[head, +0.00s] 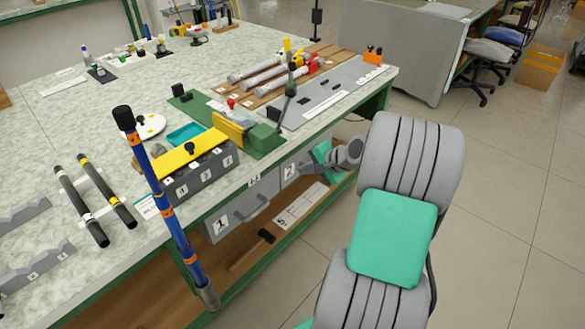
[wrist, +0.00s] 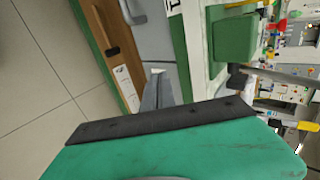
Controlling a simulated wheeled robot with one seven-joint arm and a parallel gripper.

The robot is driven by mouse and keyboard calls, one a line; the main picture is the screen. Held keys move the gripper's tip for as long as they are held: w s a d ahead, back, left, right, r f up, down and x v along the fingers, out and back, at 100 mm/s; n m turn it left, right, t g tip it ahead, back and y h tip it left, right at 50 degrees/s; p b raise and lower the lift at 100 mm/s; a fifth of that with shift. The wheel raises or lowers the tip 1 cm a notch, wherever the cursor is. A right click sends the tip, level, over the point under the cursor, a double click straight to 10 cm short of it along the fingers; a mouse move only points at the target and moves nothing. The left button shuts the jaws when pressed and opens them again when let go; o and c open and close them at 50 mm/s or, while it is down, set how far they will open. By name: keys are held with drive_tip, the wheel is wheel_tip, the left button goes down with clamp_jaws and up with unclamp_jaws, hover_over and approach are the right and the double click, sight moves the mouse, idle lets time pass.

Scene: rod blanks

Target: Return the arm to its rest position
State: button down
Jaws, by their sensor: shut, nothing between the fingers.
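My arm (head: 393,237), grey with green panels, rises at the right of the head view beside the bench. It bends toward the bench's front side. My gripper (head: 308,168) is by the drawer fronts, below the bench top's edge, and is partly hard to make out. In the wrist view my gripper (wrist: 158,92) shows as a narrow grey shape beyond a green and black part of my wrist. It is shut and holds nothing.
The bench (head: 60,130) carries a green vise (head: 262,138), a yellow-topped numbered block (head: 190,160), dark rods (head: 80,205) and grey rods on a wooden rack. Drawers (head: 240,212) and a lower shelf (head: 255,255) are below.

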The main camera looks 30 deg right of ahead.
drive_tip(key=s+a+r+n+g+p, duration=0.2)
drive_tip(key=s+a+r+n+p, duration=0.15)
drive_tip(key=a+r, duration=0.35)
drive_tip(key=s+a+r+n+g+p, duration=0.1)
drive_tip(key=s+a+r+n+p, duration=0.1)
drive_tip(key=a+r+n+p, duration=0.35)
drive_tip(key=s+a+r+n+g+h+p, duration=0.2)
drive_tip(key=s+a+r+n+p, duration=0.3)
drive_tip(key=s+a+r, duration=0.4)
drive_tip(key=s+a+h+p, duration=0.1)
drive_tip(key=s+a, duration=0.1)
drive_tip(key=s, duration=0.2)
drive_tip(key=shift+s+r+n+g+p, duration=0.25)
drive_tip(key=shift+r+n+g+p, duration=0.05)
drive_tip(key=shift+r+g+p, duration=0.1)
